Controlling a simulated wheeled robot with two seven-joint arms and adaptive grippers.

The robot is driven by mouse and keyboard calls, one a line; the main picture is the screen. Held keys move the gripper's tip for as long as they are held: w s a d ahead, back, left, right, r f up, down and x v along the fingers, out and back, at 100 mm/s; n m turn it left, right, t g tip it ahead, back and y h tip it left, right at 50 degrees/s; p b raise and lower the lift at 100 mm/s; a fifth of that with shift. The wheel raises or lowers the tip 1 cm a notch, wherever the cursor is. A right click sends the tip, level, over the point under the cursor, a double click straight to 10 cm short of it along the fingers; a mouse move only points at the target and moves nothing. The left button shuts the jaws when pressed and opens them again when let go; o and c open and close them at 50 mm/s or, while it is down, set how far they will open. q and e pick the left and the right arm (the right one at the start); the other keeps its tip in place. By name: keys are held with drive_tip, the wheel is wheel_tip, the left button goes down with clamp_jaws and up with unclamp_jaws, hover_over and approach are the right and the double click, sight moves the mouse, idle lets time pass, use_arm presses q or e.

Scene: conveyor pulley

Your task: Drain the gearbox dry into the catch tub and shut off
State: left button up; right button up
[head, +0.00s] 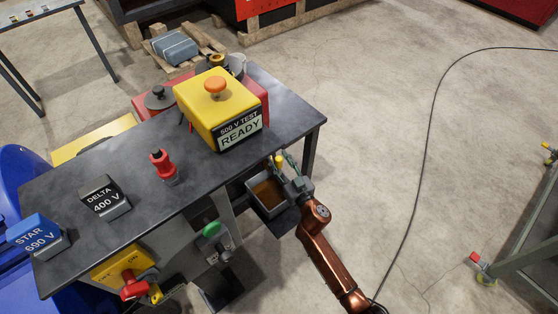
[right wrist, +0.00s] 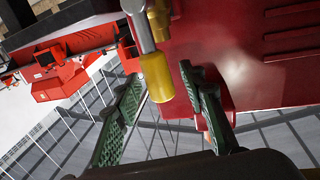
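The grey catch tub (head: 251,184) stands below the table's right side, with a brown-amber layer inside. My right gripper (head: 284,166) is at the tub's far right edge, by a small yellow grip (head: 279,160). In the right wrist view, a lever with this yellow grip (right wrist: 156,78) hangs down beside a brass fitting (right wrist: 158,20) on the red gearbox housing (right wrist: 245,60). My green fingers (right wrist: 160,88) are spread on either side of the grip, with gaps visible. No falling stream can be made out. My left gripper is out of view.
The dark table (head: 130,158) holds a yellow 500 V test box (head: 215,108) reading READY, a red plug-like piece (head: 163,167), a DELTA block (head: 104,198) and a STAR block (head: 38,236). A yellow switch panel (head: 120,265) hangs in front.

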clamp_jaws()
idle(0.4)
drive_tip(key=shift+d, duration=0.1)
